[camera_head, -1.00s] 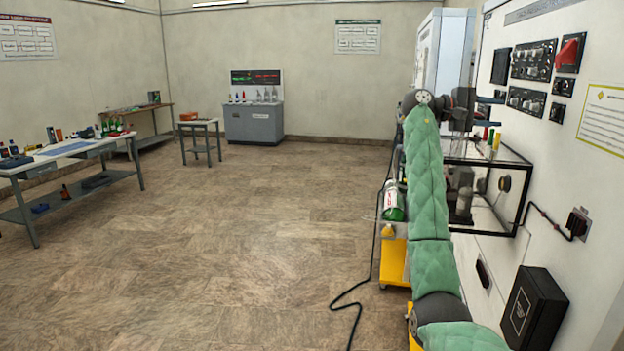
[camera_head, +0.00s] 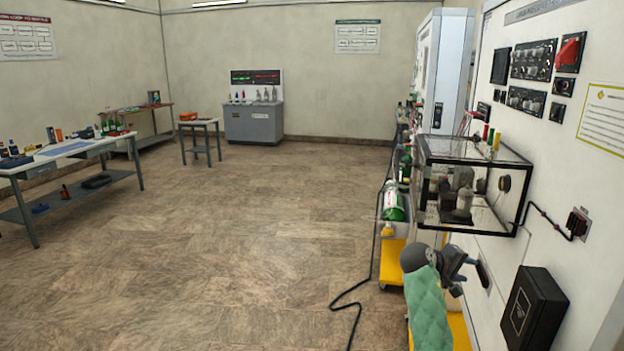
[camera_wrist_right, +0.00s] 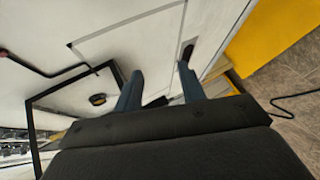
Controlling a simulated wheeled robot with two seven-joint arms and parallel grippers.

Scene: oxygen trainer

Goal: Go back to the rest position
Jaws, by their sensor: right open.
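My right gripper (camera_head: 470,275) is low at the right of the head view, in front of the white panel wall and below the glass case. Its green-sleeved arm (camera_head: 428,312) comes up from the bottom edge. In the right wrist view its two blue-grey fingers (camera_wrist_right: 158,85) stand apart with nothing between them, and the white panel shows beyond. My left gripper is not in the head view.
The glass case (camera_head: 478,232) juts from the panel (camera_head: 545,200) above my right gripper. A black box (camera_head: 534,308) is fixed to its right. A yellow cart (camera_head: 392,264) carries a green-and-white cylinder (camera_head: 393,203). A black hose (camera_head: 350,300) lies on the floor. The middle floor is clear.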

